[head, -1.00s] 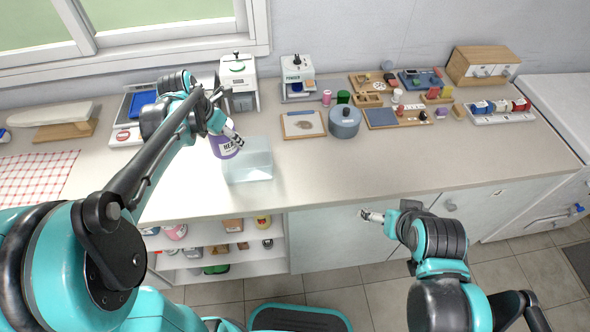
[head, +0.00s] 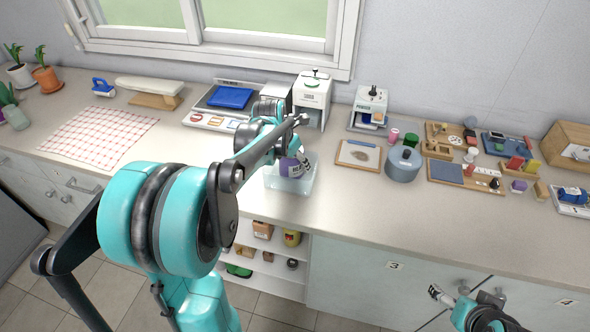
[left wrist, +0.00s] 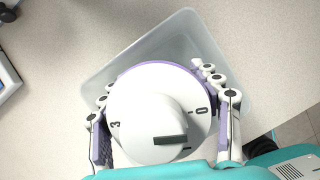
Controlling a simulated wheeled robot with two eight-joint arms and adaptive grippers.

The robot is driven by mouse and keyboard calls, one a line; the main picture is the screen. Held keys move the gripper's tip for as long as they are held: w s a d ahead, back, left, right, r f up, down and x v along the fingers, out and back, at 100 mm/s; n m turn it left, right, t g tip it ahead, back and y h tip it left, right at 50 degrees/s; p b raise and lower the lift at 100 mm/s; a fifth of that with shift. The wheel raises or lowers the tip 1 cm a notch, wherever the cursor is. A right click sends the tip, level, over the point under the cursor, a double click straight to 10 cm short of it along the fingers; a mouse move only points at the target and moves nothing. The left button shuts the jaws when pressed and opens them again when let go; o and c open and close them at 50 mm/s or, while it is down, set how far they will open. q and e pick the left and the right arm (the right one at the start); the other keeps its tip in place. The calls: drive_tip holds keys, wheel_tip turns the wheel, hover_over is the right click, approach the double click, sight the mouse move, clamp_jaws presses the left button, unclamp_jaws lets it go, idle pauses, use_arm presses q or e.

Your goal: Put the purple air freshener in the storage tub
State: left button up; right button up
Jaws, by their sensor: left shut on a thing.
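The purple air freshener (head: 291,167) is a purple can with a pale label; in the left wrist view its round white top (left wrist: 160,115) faces the camera. My left gripper (head: 303,160) is shut on it, with one finger on each side. The clear storage tub (head: 290,186) stands on the counter, and the can is over or inside it; its exact height is unclear. In the left wrist view the tub (left wrist: 105,80) lies behind the can. My right gripper (head: 436,292) is low in front of the cabinets, away from the tub, and too small to read.
A white dispenser (head: 312,95) stands behind the tub. Counter left of the tub is clear up to the checked cloth (head: 100,137).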

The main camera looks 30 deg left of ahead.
use_arm(q)
drive_tip(key=shift+f, duration=1.2)
drive_tip(key=shift+b, duration=0.3)
drive_tip(key=shift+f, duration=0.2)
drive_tip(key=o, duration=1.4)
drive_tip(key=shift+c, duration=0.2)
drive_tip(key=shift+r, duration=0.1)
